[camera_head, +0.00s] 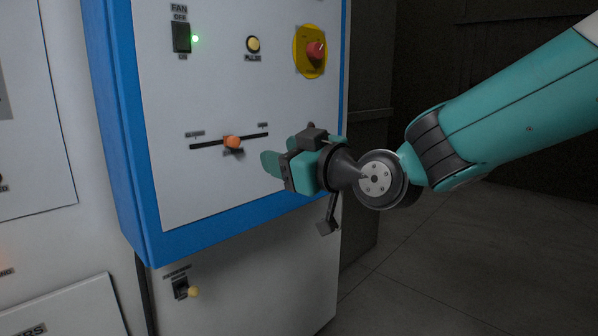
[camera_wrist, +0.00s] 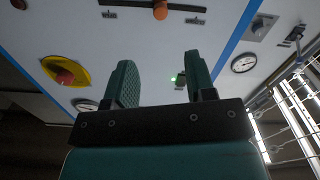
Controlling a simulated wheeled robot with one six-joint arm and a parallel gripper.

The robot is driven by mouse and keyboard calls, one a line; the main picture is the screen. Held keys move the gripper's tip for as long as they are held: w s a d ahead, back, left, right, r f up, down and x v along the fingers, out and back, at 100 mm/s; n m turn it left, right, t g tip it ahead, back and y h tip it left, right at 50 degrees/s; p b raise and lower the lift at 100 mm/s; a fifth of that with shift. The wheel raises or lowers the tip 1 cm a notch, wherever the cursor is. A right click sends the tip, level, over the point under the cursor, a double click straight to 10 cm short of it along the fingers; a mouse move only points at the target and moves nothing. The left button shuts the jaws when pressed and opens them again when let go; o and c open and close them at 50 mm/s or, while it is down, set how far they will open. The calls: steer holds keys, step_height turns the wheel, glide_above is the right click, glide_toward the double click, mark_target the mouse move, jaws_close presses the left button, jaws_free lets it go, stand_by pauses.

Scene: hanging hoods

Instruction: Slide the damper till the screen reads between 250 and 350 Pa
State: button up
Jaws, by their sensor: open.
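In the wrist view the orange knob (camera_wrist: 160,9) is at the top edge, ahead of my fingers. My gripper (camera_head: 275,160) is open and empty, just right of and slightly below the knob, apart from it. Its two green fingers (camera_wrist: 160,72) stand spread in the wrist view. No pressure screen can be made out in either view.
Above the slot are a fan switch (camera_head: 181,38) with a green light, a yellow pulse button (camera_head: 253,44) and a red knob on a yellow plate (camera_head: 315,50). A lower switch (camera_head: 181,288) sits below the blue frame. Round gauges (camera_wrist: 244,63) show in the wrist view. Open floor lies right.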

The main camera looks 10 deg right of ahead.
steer(key=shift+b+v, duration=0.3)
steer(key=shift+v, duration=1.3)
steer(key=s+d+f+m+g+h+p, duration=0.1)
steer(key=s+d+f+g+h, duration=0.1)
steer(key=s, duration=0.6)
steer(key=s+d+f+m+g+h+p, duration=0.1)
steer(key=s+d+f+g+h, duration=0.1)
steer(key=s+f+g, duration=0.3)
steer(key=s+d+f+m+g+h+p, duration=0.1)
steer(key=s+d+f+g+h+p, duration=0.1)
steer(key=s+g, duration=0.5)
steer(key=s+d+f+h, duration=0.1)
steer(key=s+d+f, duration=0.1)
steer(key=s, duration=0.2)
steer(key=shift+s+d+m, duration=0.2)
steer(key=shift+s+m, duration=0.1)
steer(key=shift+m, duration=0.1)
